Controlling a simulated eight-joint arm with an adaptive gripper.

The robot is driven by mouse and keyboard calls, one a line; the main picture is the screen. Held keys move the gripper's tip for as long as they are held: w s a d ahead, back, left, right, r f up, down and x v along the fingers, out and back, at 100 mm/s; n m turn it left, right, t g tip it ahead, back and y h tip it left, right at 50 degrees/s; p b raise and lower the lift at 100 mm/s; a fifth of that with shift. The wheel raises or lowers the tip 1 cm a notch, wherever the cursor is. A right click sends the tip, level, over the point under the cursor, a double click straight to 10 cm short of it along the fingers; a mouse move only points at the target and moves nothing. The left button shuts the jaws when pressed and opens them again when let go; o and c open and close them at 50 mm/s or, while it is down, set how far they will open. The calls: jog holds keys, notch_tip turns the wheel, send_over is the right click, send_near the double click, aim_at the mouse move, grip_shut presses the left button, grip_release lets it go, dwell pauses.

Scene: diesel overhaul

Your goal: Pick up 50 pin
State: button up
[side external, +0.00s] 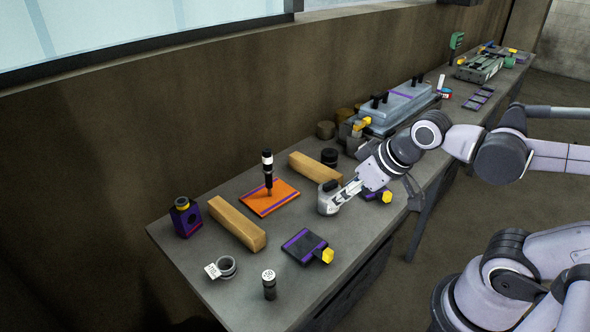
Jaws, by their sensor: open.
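The 50 pin (269,287) stands upright near the front edge of the bench. It is a short dark cylinder with a white top that carries a dark marking, seemingly "50". My gripper (328,200) is above the bench, behind and to the right of the pin, clear of it. It is open, and I see nothing held in it. My arm comes in from the right.
A purple-striped block with a yellow knob (304,246) lies between my gripper and the pin. A tagged ring (227,267) is left of the pin.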

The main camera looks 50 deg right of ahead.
jog(key=w+a+f+n+g, duration=0.1)
jog(key=w+a+n+g, duration=0.35)
jog(key=a, duration=0.45)
jog(key=n+g, duration=0.2)
jog(key=n, duration=0.3)
send_over(269, 275)
notch_tip(269, 275, down, 4)
jog(key=shift+d+f, duration=0.1)
jog(key=shift+f, duration=0.1)
jog(key=shift+a+f, duration=0.2)
jog(key=shift+f, duration=0.3)
jog(key=shift+d+f, duration=0.1)
jog(key=shift+f, duration=4.95)
grip_shut()
